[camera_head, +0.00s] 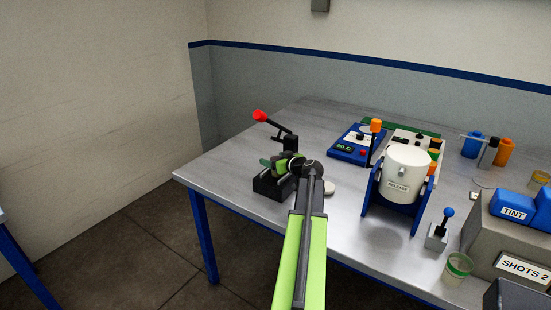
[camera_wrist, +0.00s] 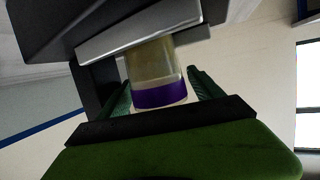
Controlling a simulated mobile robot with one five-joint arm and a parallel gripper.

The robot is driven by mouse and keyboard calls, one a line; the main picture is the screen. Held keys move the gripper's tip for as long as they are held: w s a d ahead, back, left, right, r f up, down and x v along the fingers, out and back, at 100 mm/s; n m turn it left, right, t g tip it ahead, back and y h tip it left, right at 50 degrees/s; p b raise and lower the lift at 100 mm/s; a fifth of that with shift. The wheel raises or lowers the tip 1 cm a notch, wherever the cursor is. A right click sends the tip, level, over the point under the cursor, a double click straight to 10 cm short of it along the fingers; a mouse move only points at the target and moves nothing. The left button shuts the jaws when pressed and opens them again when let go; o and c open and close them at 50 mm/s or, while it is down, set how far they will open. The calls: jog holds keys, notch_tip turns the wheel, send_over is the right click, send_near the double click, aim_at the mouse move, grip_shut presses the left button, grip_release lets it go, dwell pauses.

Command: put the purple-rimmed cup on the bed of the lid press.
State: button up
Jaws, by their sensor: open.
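The purple-rimmed cup (camera_wrist: 156,65), translucent and yellowish with a purple band, stands between my gripper's two dark green fingers (camera_wrist: 160,90) in the wrist view. The fingers are apart, on either side of the cup. The cup's end away from the band meets a grey plate edge (camera_wrist: 140,36) of a black frame, seemingly the lid press; contact there is hard to tell. In the head view my gripper (camera_head: 282,163) is at the black lid press (camera_head: 271,187), which has a red-knobbed lever (camera_head: 260,116). My gripper and arm hide the cup there.
Right of the press stand a white RELEASE pot (camera_head: 405,175) in a blue stand and a blue device (camera_head: 357,146). A green-rimmed cup (camera_head: 457,267) and a grey SHOTS box (camera_head: 520,250) are at the front right. The table's left edge (camera_head: 215,203) is close to the press.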

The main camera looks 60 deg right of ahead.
jog(key=p+v, duration=0.3)
jog(key=v, duration=0.8)
jog(key=shift+s, duration=0.25)
jog(key=shift+r, duration=0.1)
